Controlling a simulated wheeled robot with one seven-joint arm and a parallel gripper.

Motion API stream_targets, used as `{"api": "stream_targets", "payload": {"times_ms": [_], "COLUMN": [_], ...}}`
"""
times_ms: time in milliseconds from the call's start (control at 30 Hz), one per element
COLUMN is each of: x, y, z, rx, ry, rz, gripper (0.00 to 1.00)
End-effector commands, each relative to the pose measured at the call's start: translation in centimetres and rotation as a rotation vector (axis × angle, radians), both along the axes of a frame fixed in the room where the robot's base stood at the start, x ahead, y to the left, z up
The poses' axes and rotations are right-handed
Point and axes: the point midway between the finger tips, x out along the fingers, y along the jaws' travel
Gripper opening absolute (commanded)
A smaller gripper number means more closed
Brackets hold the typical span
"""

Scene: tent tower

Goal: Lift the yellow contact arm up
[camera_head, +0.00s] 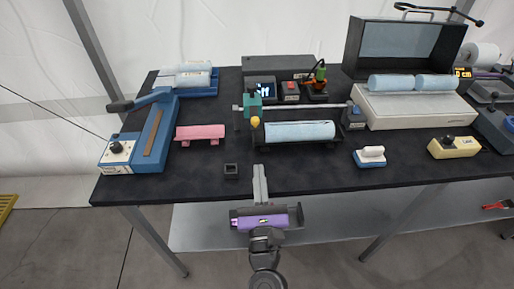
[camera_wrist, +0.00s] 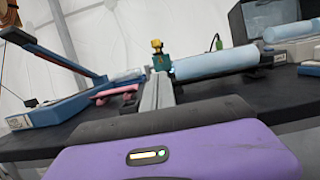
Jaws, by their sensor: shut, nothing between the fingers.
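A small yellow knob-like piece (camera_head: 255,121), likely the end of the yellow contact arm, sits at the front of a teal block (camera_head: 251,105) by the left end of a light blue roll (camera_head: 298,131). In the wrist view the yellow piece (camera_wrist: 156,47) stands above the teal block (camera_wrist: 160,63), just beyond my fingertips. How far the arm extends is hard to tell. My gripper (camera_head: 259,169) is shut and empty at the table's front edge, pointing toward the teal block and apart from it. My gripper's fingers (camera_wrist: 158,82) show shut in the wrist view.
A small black holder (camera_head: 231,171) stands left of my fingers. A pink block (camera_head: 200,132) and a blue lever device (camera_head: 152,137) are farther left.

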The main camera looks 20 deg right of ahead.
Motion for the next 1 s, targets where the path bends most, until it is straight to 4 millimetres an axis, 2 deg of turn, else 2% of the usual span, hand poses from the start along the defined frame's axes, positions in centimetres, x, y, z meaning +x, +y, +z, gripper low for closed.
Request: {"api": "stream_targets", "payload": {"times_ms": [167,400,600,800,1000], "x": [1.8,5.8,8.2,9.1,9.1], "y": [-0.6,-1.9,-2.7,-3.0,-3.0], "z": [0.8,1.9,2.3,2.4,2.4], "rx": [0.000,-0.001,-0.001,-0.001,-0.001], "ry": [-0.002,-0.003,-0.002,0.000,0.000], "rz": [-0.001,-0.002,-0.001,0.000,0.000], "gripper": [0.00,0.00,0.00,0.00,0.00]}}
